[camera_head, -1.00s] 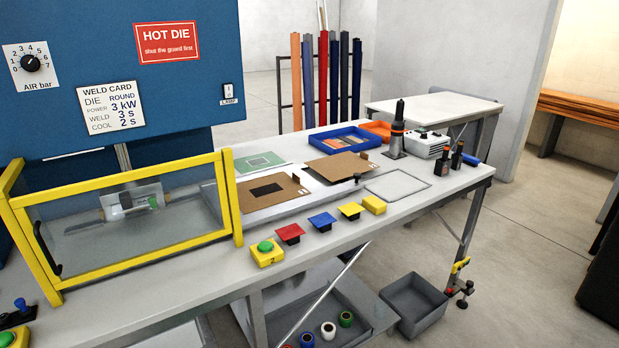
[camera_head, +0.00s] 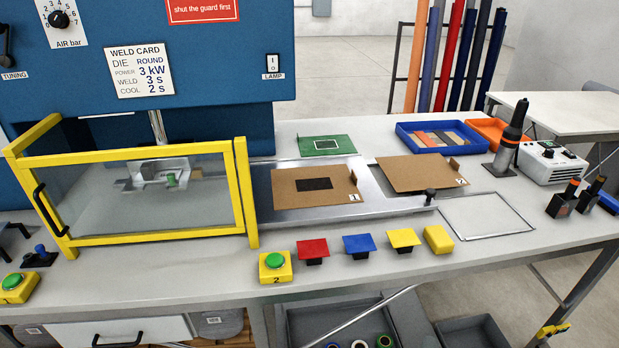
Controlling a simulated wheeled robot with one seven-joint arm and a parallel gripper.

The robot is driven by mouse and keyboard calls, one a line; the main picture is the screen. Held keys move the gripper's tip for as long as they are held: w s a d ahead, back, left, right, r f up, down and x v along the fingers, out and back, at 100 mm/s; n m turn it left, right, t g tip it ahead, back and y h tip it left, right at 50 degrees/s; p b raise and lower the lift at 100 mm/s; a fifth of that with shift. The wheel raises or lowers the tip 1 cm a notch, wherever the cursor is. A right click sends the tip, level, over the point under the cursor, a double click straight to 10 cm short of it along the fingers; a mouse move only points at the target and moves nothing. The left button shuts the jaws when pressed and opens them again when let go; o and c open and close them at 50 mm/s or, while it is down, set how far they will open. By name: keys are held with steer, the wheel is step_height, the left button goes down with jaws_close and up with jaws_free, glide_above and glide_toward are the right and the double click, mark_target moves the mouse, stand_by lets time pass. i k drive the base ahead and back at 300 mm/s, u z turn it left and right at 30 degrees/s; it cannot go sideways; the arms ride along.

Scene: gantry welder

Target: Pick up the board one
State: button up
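A brown board with a dark rectangle in its middle (camera_head: 290,194) lies flat on the metal slide plate (camera_head: 272,216), right of the yellow-framed guard. A small upright tab and a white label, which looks like a 1, sit at its right end. A second brown board (camera_head: 415,174), plain on top, lies to its right with a label that looks like a 2. A green board with a white outlined rectangle (camera_head: 309,145) lies behind them. My gripper is not in view.
The yellow-framed clear guard (camera_head: 243,190) stands left of the boards. Red (camera_head: 313,247), blue (camera_head: 358,243) and yellow (camera_head: 403,238) pads and a green button box (camera_head: 275,267) line the front edge. A blue tray (camera_head: 403,137) and a black-topped tool (camera_head: 508,140) stand at back right.

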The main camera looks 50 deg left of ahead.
mark_target(326, 184)
steer(key=u, duration=0.5)
steer(key=i, duration=0.75)
steer(key=u, duration=1.3)
steer(key=i, duration=0.55)
steer(key=u, duration=0.45)
